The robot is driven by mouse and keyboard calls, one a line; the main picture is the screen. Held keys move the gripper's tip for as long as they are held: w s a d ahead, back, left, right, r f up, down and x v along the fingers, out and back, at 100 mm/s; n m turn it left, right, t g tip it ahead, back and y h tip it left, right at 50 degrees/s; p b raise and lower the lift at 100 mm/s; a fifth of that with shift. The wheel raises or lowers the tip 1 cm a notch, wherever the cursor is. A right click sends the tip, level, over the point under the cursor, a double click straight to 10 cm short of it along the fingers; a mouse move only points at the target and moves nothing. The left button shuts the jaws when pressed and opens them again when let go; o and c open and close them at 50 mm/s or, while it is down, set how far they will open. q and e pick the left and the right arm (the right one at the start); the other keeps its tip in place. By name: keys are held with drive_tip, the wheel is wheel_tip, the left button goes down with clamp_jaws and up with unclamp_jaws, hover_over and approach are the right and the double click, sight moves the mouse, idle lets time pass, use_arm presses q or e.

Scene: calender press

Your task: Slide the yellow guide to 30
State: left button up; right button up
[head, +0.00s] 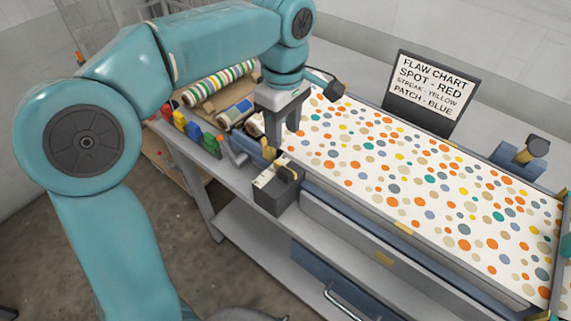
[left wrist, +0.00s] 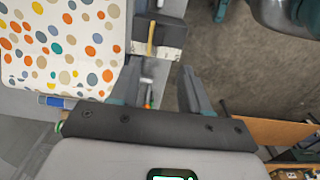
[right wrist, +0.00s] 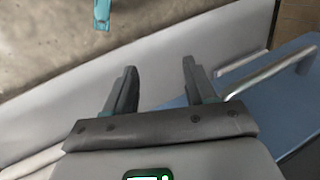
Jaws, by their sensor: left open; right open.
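The yellow guide (head: 287,172) sits on a dark block (head: 276,199) with a pale scale strip on top, at the near-left edge of the spotted sheet. In the left wrist view the yellow guide (left wrist: 151,38) shows as a narrow yellow bar across the pale strip; the scale's numbers are too small to read. My left gripper (head: 281,140) is open and points down just behind the block, apart from the guide. Its open fingers (left wrist: 160,82) show empty in the left wrist view. My right gripper (right wrist: 158,78) is open and empty, seen only in the right wrist view.
The spotted sheet (head: 420,180) covers the table to the right. A flaw chart sign (head: 432,88) stands behind it. Coloured blocks (head: 190,128) and patterned rolls (head: 212,82) lie left of my left gripper. A blue drawer (head: 325,275) with a handle is below.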

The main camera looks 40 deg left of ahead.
sight(284, 171)
use_arm(q)
wheel_tip(284, 171, down, 12)
drive_tip(key=shift+w+r, duration=0.1)
drive_tip(key=shift+w+f, duration=0.15)
drive_tip(key=shift+f, duration=0.1)
drive_tip(key=shift+s+r, duration=0.1)
drive_tip(key=shift+s, duration=0.1)
